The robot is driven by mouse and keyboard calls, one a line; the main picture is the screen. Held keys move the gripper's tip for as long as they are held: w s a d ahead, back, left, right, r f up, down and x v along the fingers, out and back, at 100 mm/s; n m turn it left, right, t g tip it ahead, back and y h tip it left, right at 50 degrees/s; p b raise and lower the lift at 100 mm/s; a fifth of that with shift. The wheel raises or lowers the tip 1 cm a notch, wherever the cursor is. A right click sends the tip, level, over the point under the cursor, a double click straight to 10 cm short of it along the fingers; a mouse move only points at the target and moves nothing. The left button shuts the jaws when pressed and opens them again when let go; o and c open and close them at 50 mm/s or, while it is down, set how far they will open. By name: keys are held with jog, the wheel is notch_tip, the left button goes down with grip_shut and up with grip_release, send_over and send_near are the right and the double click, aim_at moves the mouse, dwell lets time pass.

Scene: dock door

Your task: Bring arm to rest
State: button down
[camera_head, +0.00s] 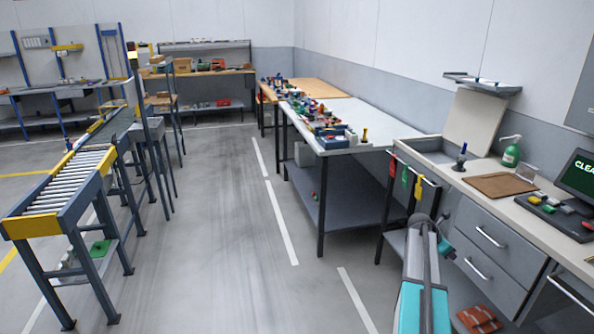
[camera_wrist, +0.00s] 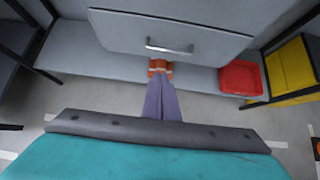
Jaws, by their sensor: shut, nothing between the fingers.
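My gripper (camera_wrist: 162,84) shows in the wrist view as two grey-purple fingers lying together, shut and with nothing seen between them. They point towards the grey drawer unit (camera_wrist: 165,32) with its metal handle. Orange items with pale bands (camera_wrist: 160,67) show just beyond the fingertips, on the low shelf. In the head view my teal and grey arm rises at the lower right, in front of the counter (camera_head: 430,155). The fingers cannot be made out clearly in that view.
A white-topped table (camera_head: 350,133) with many small parts stands left of the counter. A roller conveyor (camera_head: 70,182) stands at the left. The floor between them is clear. A red bin (camera_wrist: 240,78) and yellow boxes (camera_wrist: 292,68) are right of my gripper.

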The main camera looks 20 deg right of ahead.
jog(key=w+a+f+n+y, duration=0.1)
jog(key=w+a+f, duration=0.3)
jog(key=a+f, duration=0.3)
jog(key=w+a+f+n, duration=0.25)
jog(key=a+f, duration=0.25)
jog(key=a, duration=0.4)
jog(key=s+a+f+y, duration=0.1)
jog(key=s+a+f, duration=0.1)
jog(key=a+f, duration=0.65)
jog(key=s+a+f+y, duration=0.15)
jog(key=a+f, duration=0.35)
jog(key=a, duration=0.7)
jog(key=s+a+f+m+g+y, duration=0.1)
jog(key=s+a+f+m, duration=0.1)
jog(key=s+a+f, duration=0.45)
jog(key=s+a+f+m+g+y, duration=0.1)
jog(key=s+a+f+m, duration=0.15)
jog(key=s+a, duration=0.7)
jog(key=s+a+m+g+y, duration=0.2)
jog(key=s+a+m+y, duration=0.1)
jog(key=s+a+m, duration=0.9)
jog(key=shift+s+a+r+m+g+y, duration=0.15)
jog(key=shift+s+a+m+g+y, duration=0.25)
jog(key=shift+s+m, duration=1.6)
